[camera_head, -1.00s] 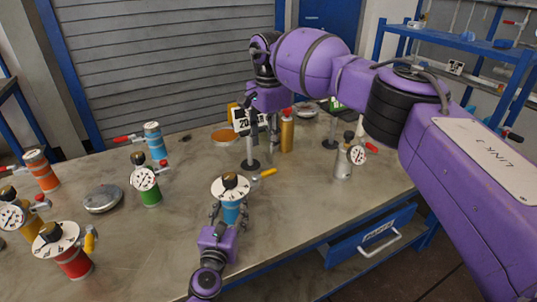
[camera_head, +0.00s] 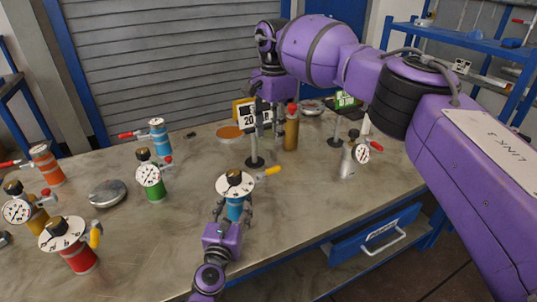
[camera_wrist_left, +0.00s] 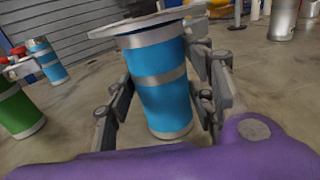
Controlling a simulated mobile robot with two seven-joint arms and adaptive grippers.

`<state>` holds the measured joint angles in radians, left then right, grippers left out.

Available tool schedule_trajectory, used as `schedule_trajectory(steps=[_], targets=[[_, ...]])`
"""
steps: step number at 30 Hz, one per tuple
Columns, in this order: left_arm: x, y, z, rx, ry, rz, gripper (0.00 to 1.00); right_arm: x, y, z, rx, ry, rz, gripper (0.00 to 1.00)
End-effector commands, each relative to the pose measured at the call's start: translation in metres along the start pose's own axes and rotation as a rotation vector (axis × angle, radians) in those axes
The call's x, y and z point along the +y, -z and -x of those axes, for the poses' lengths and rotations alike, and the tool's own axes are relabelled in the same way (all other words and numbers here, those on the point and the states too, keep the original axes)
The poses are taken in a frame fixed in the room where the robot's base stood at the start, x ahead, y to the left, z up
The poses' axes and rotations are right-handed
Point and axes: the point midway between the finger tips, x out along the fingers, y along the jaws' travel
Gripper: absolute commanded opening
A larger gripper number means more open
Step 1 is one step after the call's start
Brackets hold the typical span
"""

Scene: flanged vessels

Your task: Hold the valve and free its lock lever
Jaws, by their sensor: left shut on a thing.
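The blue valve (camera_head: 235,209) stands upright on the bench, with a white dial plate, a dark and brass knob (camera_head: 234,178) on top and a yellow lever (camera_head: 268,171) pointing right. My left gripper (camera_head: 232,211) is shut around its blue body from the front. In the left wrist view the blue body (camera_wrist_left: 160,85) stands between the two fingers, and the top is cut off. My right gripper (camera_head: 268,128) hangs fingers down behind the valve, empty, with its fingers apart, in front of the sign and beside the ochre bottle.
An ochre bottle (camera_head: 291,132) and a grey stand (camera_head: 255,160) are near my right gripper. A silver gauge vessel (camera_head: 347,160) stands at right. A green gauge vessel (camera_head: 153,185), a red valve (camera_head: 77,255) and a round lid (camera_head: 108,194) are at left. Bare bench (camera_head: 300,205) lies right of the valve.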

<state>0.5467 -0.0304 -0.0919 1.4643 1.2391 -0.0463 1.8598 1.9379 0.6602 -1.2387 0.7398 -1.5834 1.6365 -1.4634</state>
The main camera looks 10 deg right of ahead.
Motion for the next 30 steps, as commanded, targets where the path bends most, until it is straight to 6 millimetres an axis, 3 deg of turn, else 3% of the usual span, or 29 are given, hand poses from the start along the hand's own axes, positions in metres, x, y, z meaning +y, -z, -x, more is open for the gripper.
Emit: schedule_trajectory(steps=[23, 24, 29, 30], targets=[[-0.0002, 0.0010, 0.0003, 0.002, 0.000, 0.001, 0.00, 0.0000, -0.0002, -0.0003, 0.000, 0.000, 0.000, 0.35], [-0.0002, 0.0009, 0.0003, 0.001, 0.000, 0.001, 0.51, 0.0000, -0.0002, -0.0003, 0.000, 0.000, 0.000, 0.35], [-0.0001, 0.0007, 0.0002, 0.001, 0.000, 0.000, 0.72, 0.0000, -0.0001, -0.0002, 0.000, 0.000, 0.000, 0.35], [-0.0001, 0.0006, 0.0002, 0.001, 0.000, 0.000, 0.72, 0.0000, -0.0001, -0.0002, 0.000, 0.000, 0.000, 0.35]])
